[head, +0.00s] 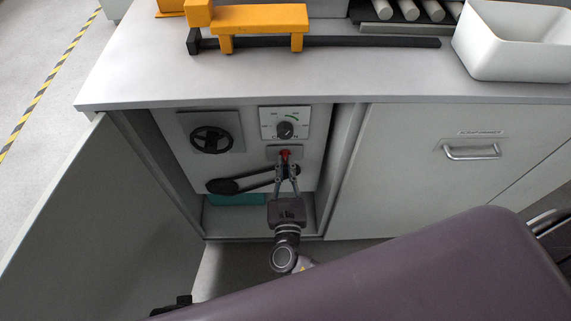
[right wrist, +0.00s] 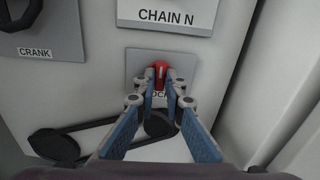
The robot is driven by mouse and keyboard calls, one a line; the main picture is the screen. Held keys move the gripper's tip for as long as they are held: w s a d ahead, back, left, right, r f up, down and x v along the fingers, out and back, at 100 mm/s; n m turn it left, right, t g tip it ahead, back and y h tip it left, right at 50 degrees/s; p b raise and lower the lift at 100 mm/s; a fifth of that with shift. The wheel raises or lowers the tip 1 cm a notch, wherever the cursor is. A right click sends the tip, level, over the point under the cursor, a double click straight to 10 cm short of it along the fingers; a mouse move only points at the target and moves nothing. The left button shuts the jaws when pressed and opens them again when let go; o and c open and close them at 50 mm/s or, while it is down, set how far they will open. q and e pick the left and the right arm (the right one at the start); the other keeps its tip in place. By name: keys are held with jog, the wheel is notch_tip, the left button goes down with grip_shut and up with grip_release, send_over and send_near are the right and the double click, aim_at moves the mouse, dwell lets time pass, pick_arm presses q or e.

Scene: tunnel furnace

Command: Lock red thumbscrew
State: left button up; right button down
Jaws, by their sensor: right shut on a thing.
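The red thumbscrew (head: 285,154) sits on a small plate labelled LOCK, partly covered, inside the open cabinet. It also shows in the right wrist view (right wrist: 160,70), at the far ends of my fingers. My right gripper (head: 286,163) reaches up to it from below and in front. In the right wrist view its fingertips (right wrist: 161,78) are closed around the thumbscrew, one on each side, and hide its lower part.
A black crank handwheel (head: 211,139) is up left of the thumbscrew, and a dial (head: 285,130) is just above. A black chain or belt guard (head: 235,185) runs close below. The open door (head: 110,225) stands at left, the closed cabinet front (head: 400,180) at right.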

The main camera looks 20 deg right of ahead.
jog(key=c, duration=2)
grip_release()
jog(key=v, duration=1.2)
